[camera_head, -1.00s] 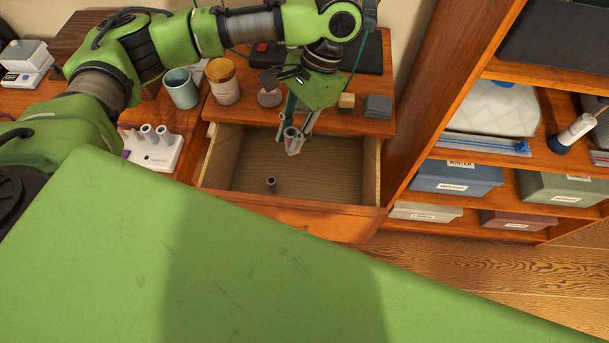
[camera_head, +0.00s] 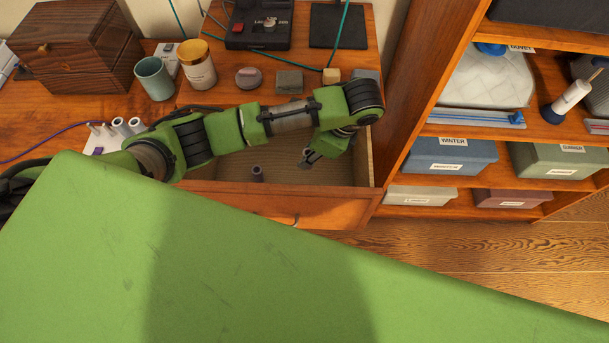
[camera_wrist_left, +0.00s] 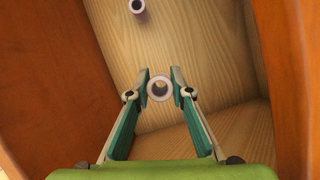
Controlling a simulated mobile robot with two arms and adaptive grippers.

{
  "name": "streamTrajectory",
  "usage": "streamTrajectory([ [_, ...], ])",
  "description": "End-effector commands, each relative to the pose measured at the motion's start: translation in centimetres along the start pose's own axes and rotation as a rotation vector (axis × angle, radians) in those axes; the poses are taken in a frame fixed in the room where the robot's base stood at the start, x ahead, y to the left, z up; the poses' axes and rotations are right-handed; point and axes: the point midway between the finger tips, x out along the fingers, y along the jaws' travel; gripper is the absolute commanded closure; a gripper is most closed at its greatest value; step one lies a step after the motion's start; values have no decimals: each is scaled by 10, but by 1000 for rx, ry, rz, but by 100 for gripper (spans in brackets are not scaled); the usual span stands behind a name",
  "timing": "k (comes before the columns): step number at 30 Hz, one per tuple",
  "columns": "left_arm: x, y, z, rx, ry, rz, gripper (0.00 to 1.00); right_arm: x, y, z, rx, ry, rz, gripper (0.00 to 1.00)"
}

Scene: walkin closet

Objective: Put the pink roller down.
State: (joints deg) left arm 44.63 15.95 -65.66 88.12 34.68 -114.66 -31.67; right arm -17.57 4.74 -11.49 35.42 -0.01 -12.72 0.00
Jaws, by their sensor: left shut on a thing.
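My left gripper (camera_head: 306,160) reaches down into the open drawer (camera_head: 245,205). In the left wrist view, its two fingers (camera_wrist_left: 160,90) are shut on the pink roller (camera_wrist_left: 160,77), a small pale pink tube seen end-on. The roller is over the wooden drawer floor; I cannot tell whether it touches it. In the head view the fingers are mostly hidden by my arm. A second, purplish roller (camera_head: 257,173) stands in the drawer, apart from the gripper; it also shows at the top of the left wrist view (camera_wrist_left: 137,7). My right gripper is not in view.
The dresser top above the drawer holds a teal cup (camera_head: 154,79), an amber jar (camera_head: 198,66), small blocks and a dark box (camera_head: 78,50). A white holder (camera_head: 104,138) with several rollers stands left. A tall shelf (camera_head: 432,130) borders the drawer's right. The drawer walls are close around the gripper.

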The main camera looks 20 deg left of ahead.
Motion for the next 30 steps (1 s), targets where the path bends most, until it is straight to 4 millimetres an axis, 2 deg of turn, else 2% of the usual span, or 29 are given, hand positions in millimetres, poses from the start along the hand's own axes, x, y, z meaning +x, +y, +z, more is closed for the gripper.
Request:
streamTrajectory([
  [1, 18, 2, -9, 0, 3, 4, 100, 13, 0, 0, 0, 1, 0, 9],
  [3, 26, 0, -11, 0, -1, 2, 100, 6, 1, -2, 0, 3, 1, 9],
  [6, 41, 0, -17, 0, -2, 1, 100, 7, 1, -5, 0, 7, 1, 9],
  [11, 52, 0, -22, -1, -1, 0, 100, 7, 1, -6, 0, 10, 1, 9],
  [18, 85, 0, -35, -1, -1, 1, 100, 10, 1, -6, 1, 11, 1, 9],
  [21, 91, 0, -38, -1, 0, -1, 100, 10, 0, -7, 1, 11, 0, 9],
  [30, 93, 0, -38, -1, 0, -1, 100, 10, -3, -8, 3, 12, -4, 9],
])
